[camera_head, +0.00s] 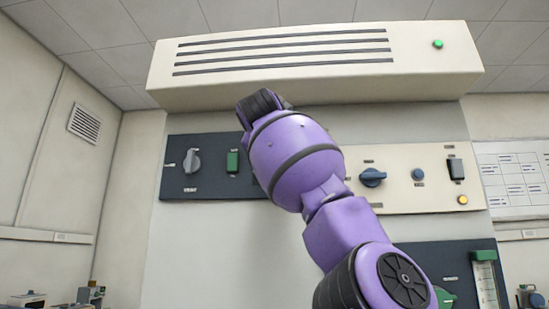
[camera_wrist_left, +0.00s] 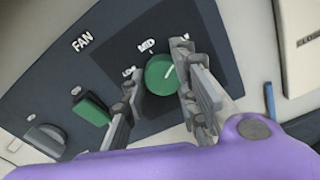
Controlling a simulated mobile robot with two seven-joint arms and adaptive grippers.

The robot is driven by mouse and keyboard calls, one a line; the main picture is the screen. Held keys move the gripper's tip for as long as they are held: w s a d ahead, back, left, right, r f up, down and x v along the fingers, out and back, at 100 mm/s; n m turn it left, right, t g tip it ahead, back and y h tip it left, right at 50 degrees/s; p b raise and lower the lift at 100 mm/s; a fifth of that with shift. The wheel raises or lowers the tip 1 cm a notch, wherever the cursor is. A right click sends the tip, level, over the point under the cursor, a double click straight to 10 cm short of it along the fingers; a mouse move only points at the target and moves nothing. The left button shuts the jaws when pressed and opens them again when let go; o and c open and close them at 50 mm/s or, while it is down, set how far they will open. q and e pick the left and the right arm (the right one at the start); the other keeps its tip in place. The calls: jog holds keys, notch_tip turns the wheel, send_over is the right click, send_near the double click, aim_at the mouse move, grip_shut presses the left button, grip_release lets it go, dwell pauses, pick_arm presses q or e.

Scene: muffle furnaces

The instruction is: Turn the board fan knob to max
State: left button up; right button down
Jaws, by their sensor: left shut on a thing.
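The round green fan knob (camera_wrist_left: 161,75) is on a dark board (camera_wrist_left: 62,95) marked FAN in the left wrist view. Labels LOW and MED and a partly hidden third label surround it. Its white pointer line slants to the upper right, between MED and the third label. My left gripper (camera_wrist_left: 160,88) has one grey finger on each side of the knob and is shut on it. In the head view my purple left arm hides the fan knob, and the dark board (camera_head: 175,178) shows at its left. My right gripper is not in view.
The board also has a grey knob (camera_head: 191,160) and a green switch (camera_head: 233,160). A cream hood (camera_head: 410,85) juts out above.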

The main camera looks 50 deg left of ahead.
pick_arm(q)
jog(key=shift+a+f, duration=0.1)
jog(key=shift+a, duration=0.1)
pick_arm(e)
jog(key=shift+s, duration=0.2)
pick_arm(q)
jog(key=shift+s, duration=0.1)
jog(key=o, duration=0.9)
jog(key=shift+o, duration=0.6)
jog(key=shift+a, duration=0.1)
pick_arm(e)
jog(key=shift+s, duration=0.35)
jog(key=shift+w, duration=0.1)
pick_arm(q)
jog(key=v, duration=1.2)
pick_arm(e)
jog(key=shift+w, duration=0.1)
